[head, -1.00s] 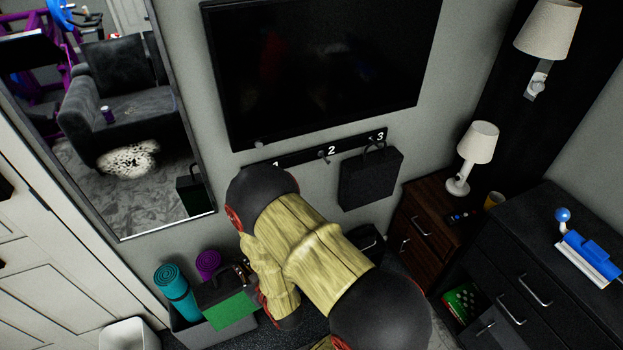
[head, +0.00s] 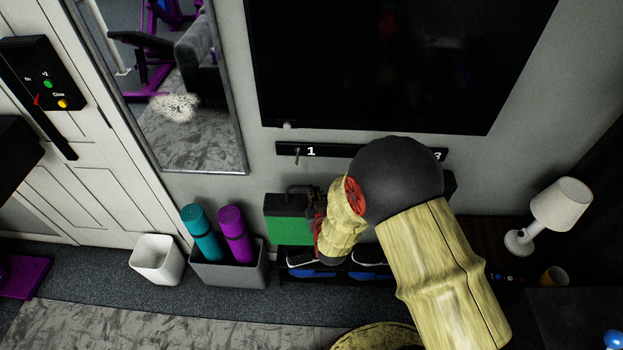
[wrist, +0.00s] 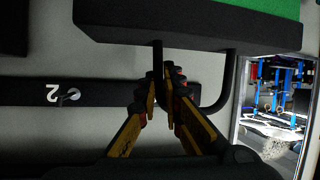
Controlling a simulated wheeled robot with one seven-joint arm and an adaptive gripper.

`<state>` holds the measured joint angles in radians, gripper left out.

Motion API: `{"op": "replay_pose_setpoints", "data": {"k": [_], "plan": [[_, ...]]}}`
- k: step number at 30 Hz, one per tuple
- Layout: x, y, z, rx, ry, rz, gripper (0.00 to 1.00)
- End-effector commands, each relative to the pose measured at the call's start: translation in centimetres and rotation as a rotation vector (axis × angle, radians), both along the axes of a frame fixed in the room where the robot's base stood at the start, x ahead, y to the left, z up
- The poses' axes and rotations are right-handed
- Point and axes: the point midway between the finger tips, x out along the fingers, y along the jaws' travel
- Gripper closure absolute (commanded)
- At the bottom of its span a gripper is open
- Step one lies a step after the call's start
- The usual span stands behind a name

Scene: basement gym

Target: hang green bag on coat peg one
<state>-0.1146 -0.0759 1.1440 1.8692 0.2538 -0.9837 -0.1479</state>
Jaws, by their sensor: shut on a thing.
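The green bag (head: 286,228) has a dark top and a dark handle and is held up in front of the wall in the head view. My gripper (wrist: 168,90) is shut on the bag's handle (wrist: 228,80) in the wrist view, with the bag body (wrist: 190,18) at the top of that picture. Coat peg one (head: 297,153) is on the black rail beside the white "1" and is empty, above the bag in the head view. The bag is apart from it. In the wrist view, peg two (wrist: 70,97) shows upside down; peg one is hidden.
A black bag, mostly hidden by my arm, hangs near peg three. A television (head: 390,60) is above the rail. A grey bin (head: 232,270) with rolled mats, a white bin (head: 157,258) and a shoe rack (head: 300,278) stand below. A mirror (head: 190,90) is left of the rail.

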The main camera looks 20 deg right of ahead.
Motion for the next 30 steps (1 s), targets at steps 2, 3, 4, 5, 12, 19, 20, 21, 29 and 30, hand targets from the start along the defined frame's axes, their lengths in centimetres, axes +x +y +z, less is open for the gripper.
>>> {"op": "replay_pose_setpoints", "data": {"k": [2, 3, 4, 5, 12, 19, 20, 21, 29, 30], "plan": [[1.0, 0.7, 2.3, 0.003, -0.008, -0.012, 1.00], [1.2, 1.0, 2.9, 0.004, -0.006, -0.018, 1.00], [1.4, 1.1, 3.3, 0.004, -0.005, -0.022, 1.00], [1.5, 1.3, 3.7, 0.004, -0.004, -0.024, 1.00], [2.2, 1.6, 4.6, 0.004, -0.001, -0.035, 1.00], [3.2, 1.2, 4.4, 0.004, 0.000, -0.035, 1.00], [3.3, 1.2, 4.4, 0.004, 0.000, -0.035, 1.00], [3.5, 1.1, 4.4, 0.004, 0.000, -0.035, 1.00], [4.9, 0.7, 4.2, 0.004, -0.001, -0.035, 1.00], [5.1, 0.6, 4.2, 0.004, -0.001, -0.035, 1.00]]}}
